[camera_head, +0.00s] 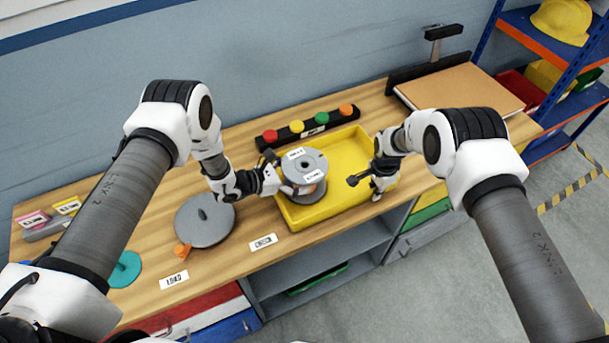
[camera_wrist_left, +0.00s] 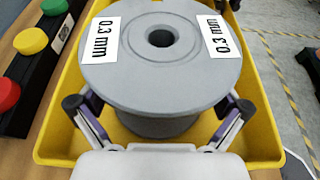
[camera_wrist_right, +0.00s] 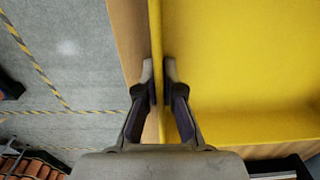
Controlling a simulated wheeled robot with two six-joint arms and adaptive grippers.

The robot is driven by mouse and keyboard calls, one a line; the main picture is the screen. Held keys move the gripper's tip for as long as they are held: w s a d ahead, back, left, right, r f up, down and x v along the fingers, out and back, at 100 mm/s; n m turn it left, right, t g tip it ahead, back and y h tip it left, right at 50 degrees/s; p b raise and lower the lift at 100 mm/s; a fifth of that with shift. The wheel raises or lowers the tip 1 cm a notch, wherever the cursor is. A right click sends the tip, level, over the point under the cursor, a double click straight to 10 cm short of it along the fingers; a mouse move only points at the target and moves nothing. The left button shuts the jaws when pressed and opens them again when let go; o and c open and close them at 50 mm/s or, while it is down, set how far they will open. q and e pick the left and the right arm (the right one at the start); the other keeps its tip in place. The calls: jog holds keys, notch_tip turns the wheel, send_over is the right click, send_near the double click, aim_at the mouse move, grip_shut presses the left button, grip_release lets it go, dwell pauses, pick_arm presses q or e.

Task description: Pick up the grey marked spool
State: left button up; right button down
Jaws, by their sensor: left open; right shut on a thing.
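The grey spool (camera_head: 305,163), with white labels on its top flange, stands upright in the yellow tray (camera_head: 348,155). In the left wrist view the spool (camera_wrist_left: 130,58) shows two "0.3 mm" labels and a central hole. My left gripper (camera_head: 280,183) is open at the spool, one finger on each side. In its wrist view the fingers (camera_wrist_left: 158,103) sit apart below the top flange's near edge; contact is not clear. My right gripper (camera_head: 367,183) is at the tray's right side. In the right wrist view its fingers (camera_wrist_right: 158,78) are shut on the tray wall (camera_wrist_right: 156,35).
A black bar with several coloured buttons (camera_head: 297,126) stands behind the tray. A grey disc with a post (camera_head: 204,222) lies to the left, near an orange piece (camera_head: 183,250). A teal disc (camera_head: 125,268) is further left. A brown board (camera_head: 460,92) lies at the back right.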

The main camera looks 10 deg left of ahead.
pick_arm(q)
jog(key=shift+w+d+f, duration=0.2)
jog(key=shift+w+d, duration=0.15)
jog(key=shift+d, duration=0.1)
jog(key=c, duration=1.8)
notch_tip(320, 180, up, 10)
jog(key=shift+w, duration=0.1)
pick_arm(e)
jog(key=c, duration=1.2)
grip_release()
jog(key=shift+w+f, duration=0.1)
jog(key=shift+c, duration=0.2)
